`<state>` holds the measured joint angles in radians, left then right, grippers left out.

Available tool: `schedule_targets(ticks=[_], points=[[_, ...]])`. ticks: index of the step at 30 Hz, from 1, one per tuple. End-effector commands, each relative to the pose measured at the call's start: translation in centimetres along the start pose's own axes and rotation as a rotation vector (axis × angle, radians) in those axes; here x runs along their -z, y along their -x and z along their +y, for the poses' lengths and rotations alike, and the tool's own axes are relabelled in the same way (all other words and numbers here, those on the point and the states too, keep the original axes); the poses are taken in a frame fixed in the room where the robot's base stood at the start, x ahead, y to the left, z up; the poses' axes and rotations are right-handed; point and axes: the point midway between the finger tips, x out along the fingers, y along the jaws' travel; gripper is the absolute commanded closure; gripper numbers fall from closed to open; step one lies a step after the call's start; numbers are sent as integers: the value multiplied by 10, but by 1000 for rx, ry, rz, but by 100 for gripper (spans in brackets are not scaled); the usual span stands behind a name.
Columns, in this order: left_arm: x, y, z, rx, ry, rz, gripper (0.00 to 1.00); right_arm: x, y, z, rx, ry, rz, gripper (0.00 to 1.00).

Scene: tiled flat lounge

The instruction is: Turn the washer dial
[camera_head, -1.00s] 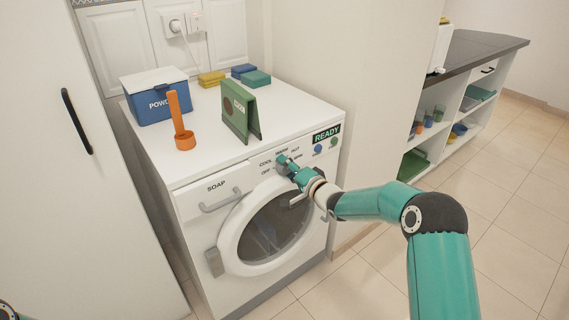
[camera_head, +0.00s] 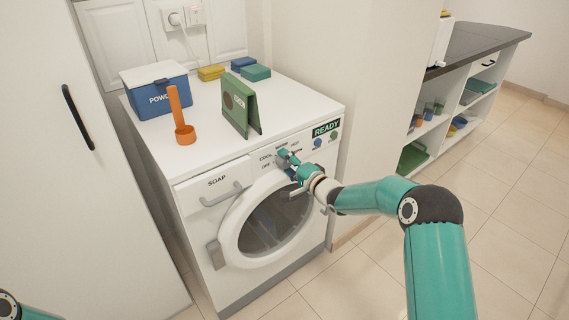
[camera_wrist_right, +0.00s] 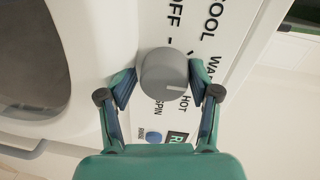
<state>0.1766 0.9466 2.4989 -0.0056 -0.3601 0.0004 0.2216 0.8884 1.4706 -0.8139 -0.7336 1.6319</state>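The washer (camera_head: 205,262) is white with a round door, a soap drawer and a lit READY display. Its grey round dial (camera_wrist_right: 162,76) shows in the right wrist view, with OFF, COOL, WARM, HOT and SPIN around it. The dial's pale mark points to the right of that picture, on the WARM and HOT side. My right gripper (camera_head: 288,161) is at the dial in the head view, which it mostly hides. In the right wrist view its fingers (camera_wrist_right: 163,82) stand apart on either side of the dial; firm contact is not clear. My left gripper is out of view.
On the washer top are a blue powder box (camera_head: 158,100), an orange scoop (camera_head: 181,117), a green folded card (camera_head: 242,104) and several sponges (camera_head: 255,73). A tall white cabinet (camera_head: 85,210) stands left. Tiled floor (camera_head: 510,240) is free at right, before the shelf unit (camera_head: 440,133).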

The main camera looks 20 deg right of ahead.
Motion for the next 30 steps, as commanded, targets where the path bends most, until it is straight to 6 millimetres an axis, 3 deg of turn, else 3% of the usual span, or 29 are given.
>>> schedule_targets(ticks=[14, 30], points=[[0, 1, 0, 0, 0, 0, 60, 1, 5, -1, 3, 2, 1, 27], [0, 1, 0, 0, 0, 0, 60, 0, 71, 3, -4, -1, 1, 27]])
